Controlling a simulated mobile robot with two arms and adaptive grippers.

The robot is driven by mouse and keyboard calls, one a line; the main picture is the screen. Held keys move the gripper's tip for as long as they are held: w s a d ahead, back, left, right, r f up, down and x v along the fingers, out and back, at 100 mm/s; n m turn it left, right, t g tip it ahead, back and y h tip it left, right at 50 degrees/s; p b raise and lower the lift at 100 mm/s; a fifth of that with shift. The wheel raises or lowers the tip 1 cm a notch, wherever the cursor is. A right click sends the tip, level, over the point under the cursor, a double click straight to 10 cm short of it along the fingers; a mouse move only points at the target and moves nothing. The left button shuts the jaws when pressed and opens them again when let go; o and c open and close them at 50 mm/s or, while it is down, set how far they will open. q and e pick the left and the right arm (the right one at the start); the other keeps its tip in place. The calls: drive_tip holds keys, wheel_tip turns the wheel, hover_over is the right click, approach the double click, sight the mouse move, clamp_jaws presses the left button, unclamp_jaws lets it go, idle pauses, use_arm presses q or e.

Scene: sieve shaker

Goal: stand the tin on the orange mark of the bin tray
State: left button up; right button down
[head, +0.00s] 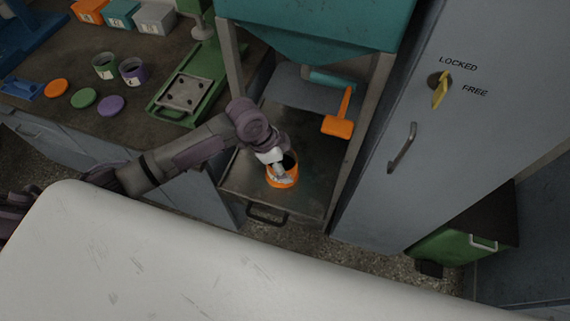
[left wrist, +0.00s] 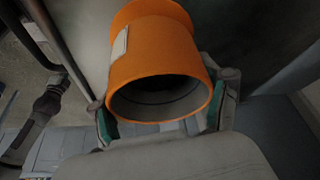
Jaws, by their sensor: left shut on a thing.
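The orange tin (head: 284,183) is over the front part of the dark metal bin tray (head: 240,178), below the teal hopper. My left gripper (head: 279,170) is shut on the tin. In the left wrist view the tin (left wrist: 155,55) has its open mouth toward the camera, a pale label on its side, and the left gripper's fingers (left wrist: 163,122) on either side of it. Some orange shows beyond its far end; I cannot tell whether that is the tray's mark. I cannot tell whether the tin touches the tray. My right gripper is not in view.
A grey cabinet (head: 390,190) stands at right.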

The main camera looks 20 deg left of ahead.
use_arm(q)
drive_tip(key=shift+f, duration=0.75)
drive_tip(key=shift+f, duration=0.15)
drive_tip(key=o, duration=1.2)
drive_tip(key=v, duration=1.2)
